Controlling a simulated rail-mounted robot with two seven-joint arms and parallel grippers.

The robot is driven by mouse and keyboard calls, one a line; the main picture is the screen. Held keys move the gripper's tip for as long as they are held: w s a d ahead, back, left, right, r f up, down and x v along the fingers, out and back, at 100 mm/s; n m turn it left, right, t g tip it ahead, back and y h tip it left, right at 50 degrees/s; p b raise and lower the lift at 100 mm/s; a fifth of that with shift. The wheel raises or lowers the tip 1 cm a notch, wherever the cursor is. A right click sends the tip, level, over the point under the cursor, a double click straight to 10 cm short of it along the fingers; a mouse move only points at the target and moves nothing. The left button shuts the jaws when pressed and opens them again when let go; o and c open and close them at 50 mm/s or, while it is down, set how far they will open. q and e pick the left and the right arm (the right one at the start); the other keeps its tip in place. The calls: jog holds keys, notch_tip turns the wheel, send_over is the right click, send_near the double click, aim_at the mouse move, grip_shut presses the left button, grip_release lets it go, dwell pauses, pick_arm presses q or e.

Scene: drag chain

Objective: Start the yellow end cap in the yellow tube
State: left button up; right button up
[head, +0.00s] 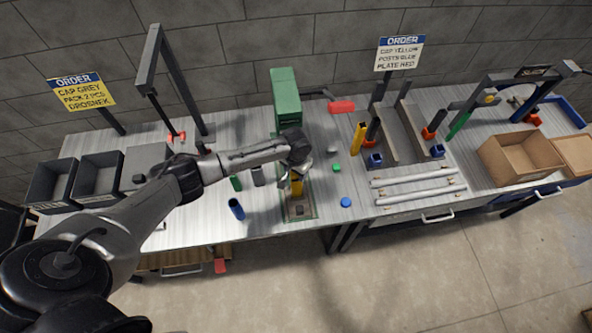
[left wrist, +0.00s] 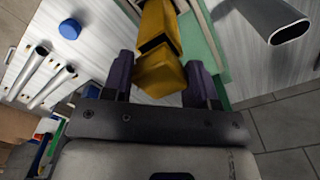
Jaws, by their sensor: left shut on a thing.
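My left gripper (head: 297,172) is over the work spot at the middle of the bench. In the left wrist view its fingers (left wrist: 160,82) are shut on the yellow end cap (left wrist: 160,79), one finger on each side. The yellow tube (left wrist: 157,18) is just beyond the cap and roughly in line with it. A dark band shows between cap and tube; I cannot tell whether the cap has entered the tube. In the head view the yellow tube (head: 296,188) stands below the gripper, and the cap is hidden there. My right gripper is not in view.
A blue tube (head: 237,209) stands left of the work spot. A blue cap (head: 346,202) and a green cap (head: 336,168) lie to its right. A green box-like unit (head: 286,99) stands behind. Another yellow piece (head: 359,138) stands further right.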

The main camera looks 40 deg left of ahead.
pick_arm(q)
jog(key=shift+f+b, duration=0.4)
jog(key=shift+f, duration=0.5)
jog(key=o, duration=1)
notch_tip(320, 180, up, 14)
jog(key=shift+f, duration=0.1)
dwell(0.4)
